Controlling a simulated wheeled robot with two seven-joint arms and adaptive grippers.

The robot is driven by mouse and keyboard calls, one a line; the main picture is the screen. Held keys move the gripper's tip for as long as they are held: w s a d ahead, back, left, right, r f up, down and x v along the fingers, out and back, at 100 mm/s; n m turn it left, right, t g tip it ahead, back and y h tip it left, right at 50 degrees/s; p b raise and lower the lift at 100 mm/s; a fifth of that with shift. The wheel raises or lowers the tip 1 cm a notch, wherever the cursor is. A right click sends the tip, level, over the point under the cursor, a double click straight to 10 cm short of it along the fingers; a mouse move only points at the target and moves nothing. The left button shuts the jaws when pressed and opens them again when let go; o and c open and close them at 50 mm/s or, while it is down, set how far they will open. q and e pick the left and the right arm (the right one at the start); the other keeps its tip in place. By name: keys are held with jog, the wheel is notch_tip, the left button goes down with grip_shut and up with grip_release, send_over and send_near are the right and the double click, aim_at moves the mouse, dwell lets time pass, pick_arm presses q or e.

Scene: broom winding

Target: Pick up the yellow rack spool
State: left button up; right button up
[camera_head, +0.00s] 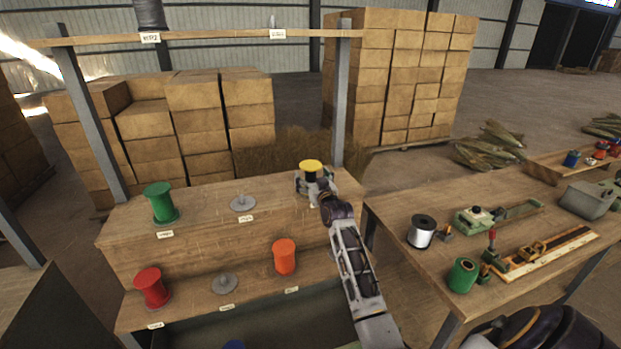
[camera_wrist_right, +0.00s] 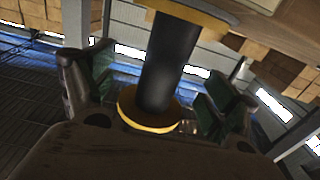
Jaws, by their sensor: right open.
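The yellow rack spool (camera_head: 311,165) is at the right end of the rack's upper shelf, with its yellow top flange showing above my right gripper (camera_head: 317,184). In the right wrist view the spool's dark core (camera_wrist_right: 170,62) stands between the two fingers, with a yellow flange at each end. My right gripper (camera_wrist_right: 155,88) is open around the core, with a visible gap on both sides. In the head view the gripper hides the spool's lower part. My left gripper is not in view.
The upper shelf (camera_head: 205,213) also holds a green spool (camera_head: 161,203) and an empty grey holder (camera_head: 242,203). Below are a red spool (camera_head: 152,287), another empty holder (camera_head: 223,283) and an orange spool (camera_head: 285,257). A workbench (camera_head: 400,205) with spools and tools stands at right. A rack post (camera_head: 340,100) rises close behind the gripper.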

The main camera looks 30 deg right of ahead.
jog(key=shift+x, duration=0.8)
jog(key=c, duration=1.1)
